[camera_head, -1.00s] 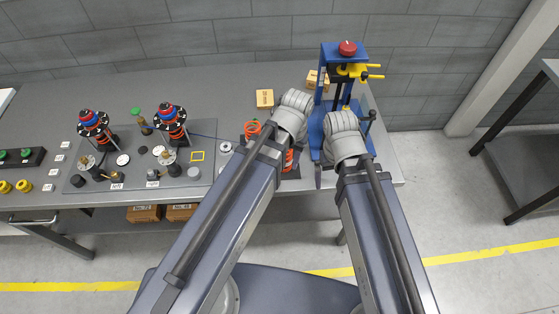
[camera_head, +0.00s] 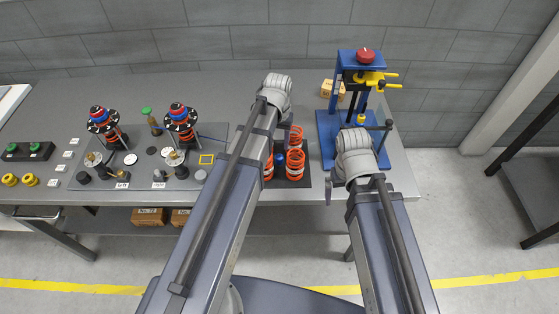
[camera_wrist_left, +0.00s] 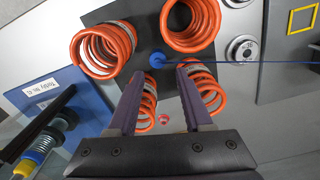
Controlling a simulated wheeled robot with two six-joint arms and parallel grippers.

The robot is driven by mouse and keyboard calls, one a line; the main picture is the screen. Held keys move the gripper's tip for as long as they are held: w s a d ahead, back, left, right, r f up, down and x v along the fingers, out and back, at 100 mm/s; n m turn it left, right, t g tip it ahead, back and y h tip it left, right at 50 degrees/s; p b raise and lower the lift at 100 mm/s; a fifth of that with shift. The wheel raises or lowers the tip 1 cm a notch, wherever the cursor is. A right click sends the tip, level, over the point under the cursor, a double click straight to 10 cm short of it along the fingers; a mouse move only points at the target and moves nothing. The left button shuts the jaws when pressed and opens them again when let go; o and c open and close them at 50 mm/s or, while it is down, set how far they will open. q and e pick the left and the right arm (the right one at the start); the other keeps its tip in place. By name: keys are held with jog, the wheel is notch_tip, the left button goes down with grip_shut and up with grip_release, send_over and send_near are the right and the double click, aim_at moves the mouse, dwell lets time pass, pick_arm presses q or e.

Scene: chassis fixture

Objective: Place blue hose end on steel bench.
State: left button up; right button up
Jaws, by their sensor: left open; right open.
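The blue hose end (camera_wrist_left: 158,60) is a round blue cap on a dark plate between orange springs. A thin blue hose (camera_wrist_left: 240,63) runs from it to the right in the left wrist view. My left gripper (camera_wrist_left: 160,74) is open, its two fingers pointing at the cap, one to each side, with nothing held. In the head view my left arm hides most of the cap area. The steel bench (camera_head: 232,92) is a wide grey top with bare surface at the back. My right gripper (camera_head: 328,188) is largely hidden behind its own wrist, beside the blue press.
Orange springs (camera_head: 295,165) stand around the cap. Two spring assemblies (camera_head: 181,120) stand on the board at left.

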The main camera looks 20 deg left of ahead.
aim_at(279, 157)
pick_arm(q)
jog(key=shift+w+f+b, duration=0.2)
jog(key=shift+f+b, duration=0.8)
jog(key=shift+f, duration=0.15)
jog(key=shift+s+f+b, duration=0.1)
jog(key=shift+f+b, duration=0.15)
jog(key=shift+b, duration=0.05)
notch_tip(279, 157, down, 5)
jog(key=b, duration=0.5)
jog(key=shift+s+d+f, duration=0.1)
jog(key=shift+s+d, duration=0.05)
grip_shut()
